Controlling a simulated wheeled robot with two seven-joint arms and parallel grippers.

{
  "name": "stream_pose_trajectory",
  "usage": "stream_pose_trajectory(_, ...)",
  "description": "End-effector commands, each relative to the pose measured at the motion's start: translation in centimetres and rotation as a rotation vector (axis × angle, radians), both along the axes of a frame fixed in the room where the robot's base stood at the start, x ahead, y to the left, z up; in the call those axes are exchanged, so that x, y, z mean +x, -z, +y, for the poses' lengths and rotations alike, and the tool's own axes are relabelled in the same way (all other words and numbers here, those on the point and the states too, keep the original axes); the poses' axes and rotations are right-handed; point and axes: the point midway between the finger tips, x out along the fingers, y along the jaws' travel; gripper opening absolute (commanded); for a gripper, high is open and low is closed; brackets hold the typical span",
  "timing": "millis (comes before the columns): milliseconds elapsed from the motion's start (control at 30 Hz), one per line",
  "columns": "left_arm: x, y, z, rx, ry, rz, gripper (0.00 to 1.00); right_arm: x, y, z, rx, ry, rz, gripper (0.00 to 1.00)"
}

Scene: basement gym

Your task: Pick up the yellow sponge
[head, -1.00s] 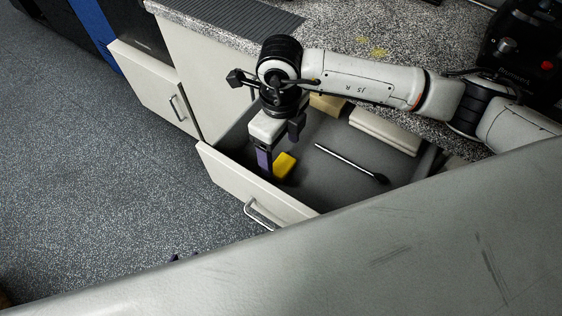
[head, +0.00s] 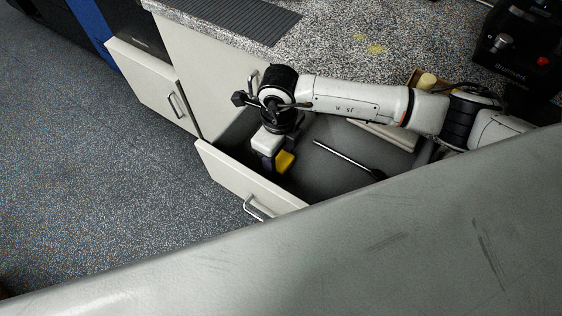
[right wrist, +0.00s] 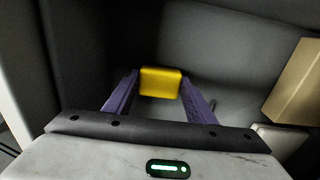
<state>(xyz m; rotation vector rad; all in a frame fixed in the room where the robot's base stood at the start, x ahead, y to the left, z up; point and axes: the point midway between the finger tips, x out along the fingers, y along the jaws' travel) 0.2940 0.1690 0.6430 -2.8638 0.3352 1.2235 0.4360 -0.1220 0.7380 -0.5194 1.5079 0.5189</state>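The yellow sponge (head: 285,161) lies in the open drawer (head: 228,170), near its front left. It also shows in the right wrist view (right wrist: 161,82), between the tips of the purple fingers. My right gripper (head: 276,160) points down into the drawer, low over the sponge. In the right wrist view my right gripper (right wrist: 160,85) is open, with one finger at each side of the sponge. I see no clear squeeze on it. In the head view the gripper partly hides the sponge's left side. My left gripper is not in view.
A tan box (right wrist: 298,82) shows in the wrist view. The speckled countertop (head: 345,45) overhangs behind. A large grey padded surface (head: 330,255) fills the foreground.

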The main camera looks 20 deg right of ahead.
Motion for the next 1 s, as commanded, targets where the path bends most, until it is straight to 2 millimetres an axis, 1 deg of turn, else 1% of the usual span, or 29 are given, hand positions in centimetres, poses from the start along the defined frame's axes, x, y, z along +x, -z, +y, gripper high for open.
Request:
stream_pose_trajectory(33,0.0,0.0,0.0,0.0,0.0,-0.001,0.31,0.0,0.0,0.0,0.0,0.0,0.0,0.34)
stream_pose_trajectory(67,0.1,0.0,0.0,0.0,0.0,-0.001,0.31,0.0,0.0,0.0,0.0,0.0,0.0,0.29)
stream_pose_trajectory(167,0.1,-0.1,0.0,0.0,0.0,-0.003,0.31,0.0,0.0,0.0,0.001,0.0,-0.001,0.29)
stream_pose_trajectory(200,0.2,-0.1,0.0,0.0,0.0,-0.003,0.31,0.0,0.0,0.0,0.0,0.0,0.0,0.26)
stream_pose_trajectory(367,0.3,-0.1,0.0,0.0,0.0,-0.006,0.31,0.0,-0.1,0.0,0.001,0.0,-0.001,0.26)
stream_pose_trajectory(467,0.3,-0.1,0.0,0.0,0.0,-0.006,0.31,0.1,-0.8,0.0,0.002,0.0,-0.002,0.26)
stream_pose_trajectory(567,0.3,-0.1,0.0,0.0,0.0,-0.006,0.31,0.2,-2.3,0.0,0.003,-0.002,-0.005,0.26)
stream_pose_trajectory(800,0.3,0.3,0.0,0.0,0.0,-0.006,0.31,0.1,-7.2,0.0,0.002,-0.001,-0.005,0.26)
stream_pose_trajectory(900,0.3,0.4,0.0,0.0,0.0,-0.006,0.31,0.1,-8.7,0.0,0.001,-0.001,-0.003,0.26)
stream_pose_trajectory(1000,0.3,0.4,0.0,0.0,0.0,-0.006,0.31,0.1,-9.6,0.0,0.001,0.0,-0.002,0.26)
